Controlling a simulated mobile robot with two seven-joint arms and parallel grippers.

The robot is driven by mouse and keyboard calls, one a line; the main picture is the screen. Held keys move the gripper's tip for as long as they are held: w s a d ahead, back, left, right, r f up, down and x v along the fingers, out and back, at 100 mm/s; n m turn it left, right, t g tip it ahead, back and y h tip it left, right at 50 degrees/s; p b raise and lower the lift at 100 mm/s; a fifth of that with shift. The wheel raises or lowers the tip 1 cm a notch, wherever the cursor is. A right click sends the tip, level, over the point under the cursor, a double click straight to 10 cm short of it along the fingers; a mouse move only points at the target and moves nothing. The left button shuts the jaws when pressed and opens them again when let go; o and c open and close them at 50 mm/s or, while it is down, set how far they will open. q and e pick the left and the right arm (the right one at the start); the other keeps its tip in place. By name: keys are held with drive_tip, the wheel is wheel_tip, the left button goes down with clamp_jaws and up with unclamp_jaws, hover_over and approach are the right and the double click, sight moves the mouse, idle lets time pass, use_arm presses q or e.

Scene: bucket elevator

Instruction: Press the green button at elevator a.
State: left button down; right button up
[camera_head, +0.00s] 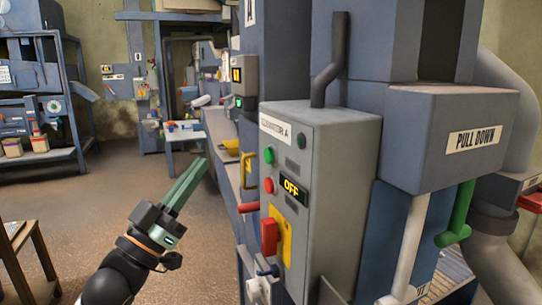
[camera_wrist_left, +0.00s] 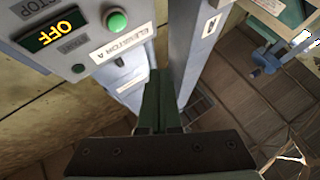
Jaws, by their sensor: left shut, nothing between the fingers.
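The grey control box of elevator A (camera_head: 335,170) stands at centre right, with an "ELEVATOR A" label along its top. Its round green button (camera_head: 269,154) is on the left part of the face, above a red button (camera_head: 268,184). In the left wrist view, the green button (camera_wrist_left: 116,20) is uncovered at the top, near the lit "OFF" display (camera_wrist_left: 50,30). My left gripper (camera_head: 203,165) is shut and empty, left of the box and apart from the button. Its green fingers also show in the wrist view (camera_wrist_left: 160,78). My right gripper is not in view.
A red switch handle (camera_head: 269,236) on a yellow plate sits low on the box. A "PULL DOWN" housing (camera_head: 460,135) with a green lever (camera_head: 460,215) is to the right. Shelving (camera_head: 65,130) stands far left. The floor left of the box is open.

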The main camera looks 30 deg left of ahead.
use_arm(q)
drive_tip(key=p, duration=0.2)
approach(265, 150)
drive_tip(key=shift+a+r+x, duration=0.1)
drive_tip(key=shift+a+x, duration=0.05)
drive_tip(key=shift+x, duration=0.75)
drive_tip(key=shift+a+r+x, duration=0.15)
drive_tip(key=shift+a+x, duration=0.05)
drive_tip(key=shift+x, duration=0.7)
drive_tip(key=shift+a+r+x, duration=0.1)
drive_tip(key=shift+a+x, duration=0.05)
drive_tip(key=shift+x, duration=0.75)
drive_tip(key=shift+s, duration=0.2)
drive_tip(key=shift+w+d, duration=0.1)
drive_tip(key=shift+w, duration=0.05)
drive_tip(key=shift+w+d, duration=0.15)
drive_tip(key=shift+w, duration=0.05)
drive_tip(key=shift+w+d, duration=0.35)
idle(0.4)
idle(0.4)
drive_tip(key=shift+s+a+p, duration=0.3)
drive_tip(key=shift+s+a, duration=0.3)
drive_tip(key=shift+s, duration=0.05)
